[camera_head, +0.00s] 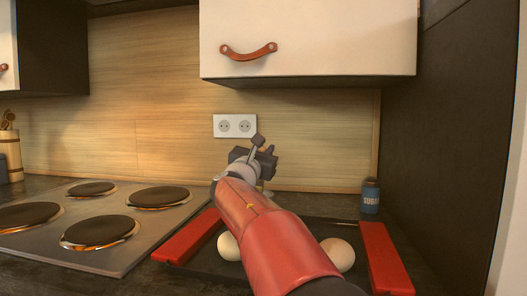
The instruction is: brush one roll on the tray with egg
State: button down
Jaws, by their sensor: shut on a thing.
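My gripper (256,160) is at the centre, raised above the far part of the tray. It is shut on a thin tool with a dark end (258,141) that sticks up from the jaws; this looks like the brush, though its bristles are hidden. The dark baking tray (203,262) with red ends lies on the counter below. A pale round roll (228,246) shows left of my arm and another pale roll (338,254) right of it. My arm hides the middle of the tray. I cannot make out any egg.
A hob (137,225) with several dark plates is left of the tray. A blue sugar jar (370,196) stands behind the tray's right end. A white cabinet (330,40) with a leather pull hangs above. A dark side panel (447,150) bounds the right.

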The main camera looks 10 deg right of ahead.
jog(key=shift+f+b, duration=0.55)
jog(key=shift+f, duration=0.1)
dwell(1.3)
jog(key=shift+r+p, duration=0.95)
jog(key=shift+r, duration=2.7)
